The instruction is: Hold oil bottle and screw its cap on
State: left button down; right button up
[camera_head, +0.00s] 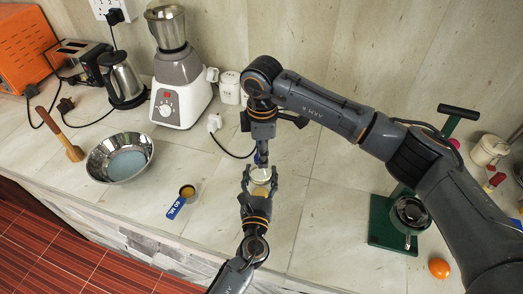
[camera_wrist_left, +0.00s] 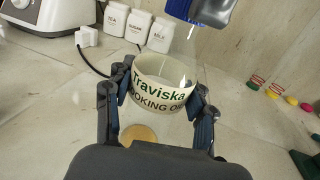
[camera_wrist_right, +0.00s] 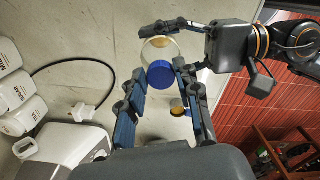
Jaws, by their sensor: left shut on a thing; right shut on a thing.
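The oil bottle shows in the left wrist view as a clear bottle with a cream "Traviska Cooking Oil" label (camera_wrist_left: 163,90) and yellow oil at its bottom. My left gripper (camera_wrist_left: 157,100) is shut around its sides; in the head view it (camera_head: 260,178) holds the bottle upright over the counter. The round blue cap (camera_wrist_right: 171,71) is at the fingertips of my right gripper (camera_wrist_right: 162,75), which is shut on it. In the head view my right gripper (camera_head: 262,158) points down from above the bottle. The right wrist view shows the cap against the bottle (camera_wrist_right: 152,50); whether they touch is unclear.
A blender (camera_head: 180,90), kettle (camera_head: 122,78) and white jars (camera_head: 230,88) stand at the back left. A metal bowl (camera_head: 120,158) and a blue-handled measuring cup (camera_head: 187,191) lie left of the grippers. A green stand (camera_head: 385,225) and orange fruit (camera_head: 439,268) are at the right.

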jog(key=m, duration=0.5)
jog(key=o, duration=0.7)
jog(key=shift+c, duration=0.2)
jog(key=shift+s+r, duration=0.1)
jog(key=shift+r, duration=2.2)
jog(key=shift+c, duration=0.3)
